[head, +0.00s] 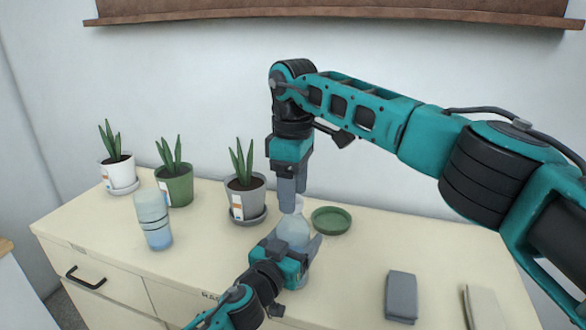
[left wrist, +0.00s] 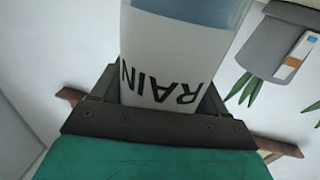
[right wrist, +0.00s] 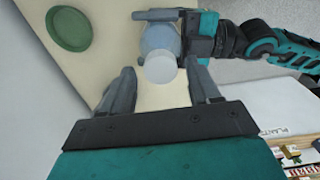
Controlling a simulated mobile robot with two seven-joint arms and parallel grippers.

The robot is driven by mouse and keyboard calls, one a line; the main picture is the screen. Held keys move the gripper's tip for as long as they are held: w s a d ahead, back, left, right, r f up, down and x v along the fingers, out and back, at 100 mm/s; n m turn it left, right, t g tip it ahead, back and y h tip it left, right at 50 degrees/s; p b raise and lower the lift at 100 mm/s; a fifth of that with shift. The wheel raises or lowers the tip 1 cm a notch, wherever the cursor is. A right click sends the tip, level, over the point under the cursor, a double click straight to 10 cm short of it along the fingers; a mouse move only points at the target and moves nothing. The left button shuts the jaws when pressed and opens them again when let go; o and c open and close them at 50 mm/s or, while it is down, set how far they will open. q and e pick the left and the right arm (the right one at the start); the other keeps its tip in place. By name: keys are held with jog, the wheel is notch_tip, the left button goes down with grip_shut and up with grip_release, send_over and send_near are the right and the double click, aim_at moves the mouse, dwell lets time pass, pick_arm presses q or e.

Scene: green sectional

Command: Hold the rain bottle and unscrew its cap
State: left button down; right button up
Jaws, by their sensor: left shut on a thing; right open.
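The rain bottle (head: 293,232) stands upright near the front of the cabinet top, clear and pale blue. Its "RAIN" label (left wrist: 170,75) shows upside down in the left wrist view. My left gripper (head: 289,246) is shut on the bottle's body from the front. My right gripper (head: 290,205) points down from above, open, over the bottle's top. In the right wrist view the whitish round cap (right wrist: 160,68) lies between the two open fingertips, with gaps on both sides. In the head view the right fingers partly hide the cap.
A green saucer (head: 331,220) lies right of the bottle. Potted plants in grey (head: 244,202), green (head: 174,188) and white (head: 118,172) stand along the back left. A blue-and-clear tumbler (head: 154,220) stands left. A grey block (head: 401,295) lies front right. The cabinet top (head: 370,250) is clear between.

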jog(key=shift+f, duration=0.6)
